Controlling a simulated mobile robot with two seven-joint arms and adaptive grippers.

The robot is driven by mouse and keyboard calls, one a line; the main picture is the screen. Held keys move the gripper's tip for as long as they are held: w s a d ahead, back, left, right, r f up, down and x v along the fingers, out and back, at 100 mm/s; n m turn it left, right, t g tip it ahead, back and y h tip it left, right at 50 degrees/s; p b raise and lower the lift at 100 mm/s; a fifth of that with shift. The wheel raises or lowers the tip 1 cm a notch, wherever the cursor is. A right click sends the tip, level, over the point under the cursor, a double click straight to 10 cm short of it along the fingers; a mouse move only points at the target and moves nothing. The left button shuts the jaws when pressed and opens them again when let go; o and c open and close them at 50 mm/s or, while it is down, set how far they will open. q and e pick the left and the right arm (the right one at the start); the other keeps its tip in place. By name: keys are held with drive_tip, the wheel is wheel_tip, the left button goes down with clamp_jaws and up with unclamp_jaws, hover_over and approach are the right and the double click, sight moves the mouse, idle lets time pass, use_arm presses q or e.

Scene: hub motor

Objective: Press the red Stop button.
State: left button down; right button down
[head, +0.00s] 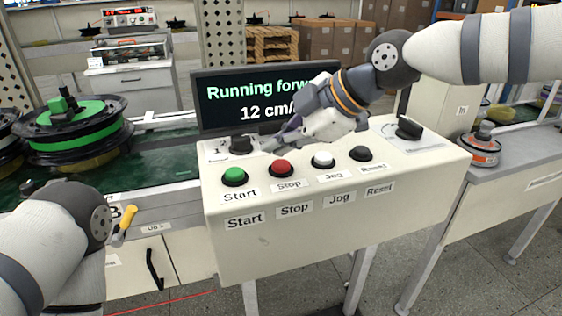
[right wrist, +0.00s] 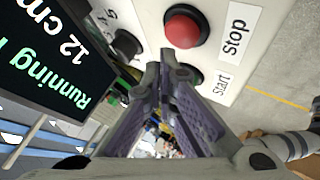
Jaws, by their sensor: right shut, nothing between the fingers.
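The red Stop button (head: 281,168) sits on the top face of the pale control box (head: 330,240), between the green Start button (head: 234,176) and the white Jog button (head: 323,160). My right gripper (head: 270,147) is shut and empty, reaching in from the right, with its tips just behind and above the red button. In the right wrist view the red button (right wrist: 186,27) stands clear beyond the shut fingertips (right wrist: 167,62), apart from them in the picture. The fingers partly hide the Start button there.
A monitor (head: 222,98) reading "Running forw…" and "12 cm/…" stands behind the box. Black knobs sit at the box's back left (head: 241,145) and right (head: 408,128). A black Reset button (head: 361,154) is right of Jog. A green-rimmed hub motor (head: 70,128) lies on the conveyor.

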sight(280, 165)
drive_tip(key=shift+f, duration=0.1)
idle(0.5)
drive_tip(key=shift+f, duration=0.35)
drive_tip(key=shift+f, duration=0.6)
idle(0.7)
drive_tip(key=shift+r, duration=0.1)
use_arm(q)
drive_tip(key=shift+w+r, duration=0.2)
use_arm(e)
drive_tip(key=shift+r, duration=0.9)
drive_tip(key=shift+r+p, duration=0.5)
drive_tip(key=shift+r, duration=2.1)
use_arm(q)
drive_tip(key=shift+w+r, duration=0.4)
drive_tip(key=shift+w, duration=0.05)
use_arm(e)
drive_tip(key=shift+f, duration=0.1)
